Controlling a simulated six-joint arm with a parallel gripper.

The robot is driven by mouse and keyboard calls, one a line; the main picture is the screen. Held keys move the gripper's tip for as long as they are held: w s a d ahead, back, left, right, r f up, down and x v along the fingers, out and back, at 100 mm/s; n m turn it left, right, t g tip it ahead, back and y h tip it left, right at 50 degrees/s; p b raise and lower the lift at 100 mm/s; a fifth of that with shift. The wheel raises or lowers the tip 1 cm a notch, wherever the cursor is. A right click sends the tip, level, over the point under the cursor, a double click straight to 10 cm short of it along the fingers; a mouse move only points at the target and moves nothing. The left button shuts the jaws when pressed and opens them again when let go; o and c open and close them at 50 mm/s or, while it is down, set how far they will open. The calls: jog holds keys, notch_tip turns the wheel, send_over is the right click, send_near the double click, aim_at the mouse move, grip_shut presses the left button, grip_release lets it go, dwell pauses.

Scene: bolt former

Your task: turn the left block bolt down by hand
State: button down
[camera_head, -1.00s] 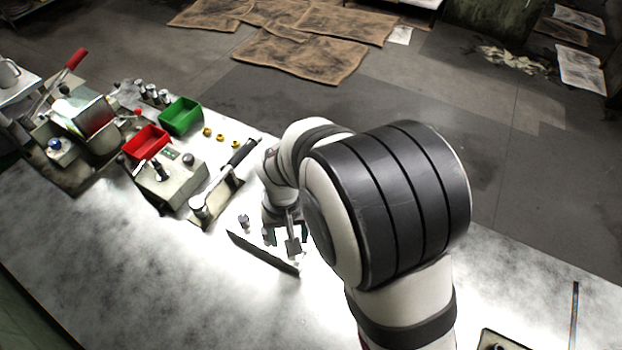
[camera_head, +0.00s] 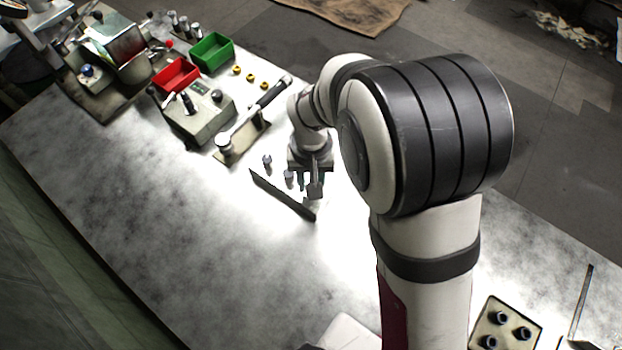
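My gripper (camera_head: 311,184) points down at the table behind the long dark flat bar (camera_head: 282,195). Small grey pieces show at its fingertips; I cannot tell whether they are held, stand behind or belong to the fingers. A small grey bolt-like piece (camera_head: 267,160) stands left of the gripper, and another (camera_head: 289,177) stands close beside its left finger. I cannot tell which piece is the left block bolt.
A lever tool (camera_head: 250,122), a grey box with knobs (camera_head: 197,117), a red bin (camera_head: 176,75) and a green bin (camera_head: 212,53) stand at the upper left. Several brass rings (camera_head: 250,75) lie beside them. The table's front left is clear. My arm covers the right middle.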

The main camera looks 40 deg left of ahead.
jog(key=shift+m, duration=0.3)
jog(key=m, duration=1.8)
jog(key=shift+m, duration=0.3)
jog(key=m, duration=0.7)
dwell(0.7)
jog(key=c, duration=0.6)
grip_release()
jog(key=shift+c, duration=0.2)
